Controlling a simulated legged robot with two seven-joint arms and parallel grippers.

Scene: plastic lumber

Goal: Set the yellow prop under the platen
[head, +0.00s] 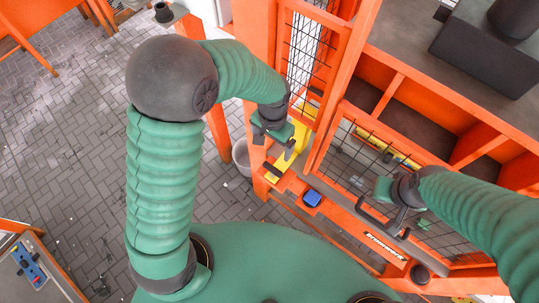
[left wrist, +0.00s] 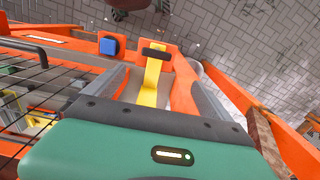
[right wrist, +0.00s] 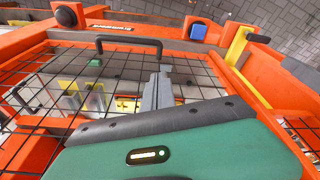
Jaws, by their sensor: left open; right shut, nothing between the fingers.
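The yellow prop (head: 283,168) is a long bar standing in an orange bracket at the machine's front left corner; it also shows in the left wrist view (left wrist: 152,85), with a black grip at its end, and in the right wrist view (right wrist: 237,47). I cannot make out the platen clearly.
A blue block (head: 312,198) sits on the orange front frame between the grippers. A grey bucket (head: 241,157) stands on the floor left of the machine. Orange posts and mesh panels surround the left gripper. Grey and yellow parts (right wrist: 72,102) lie behind the mesh.

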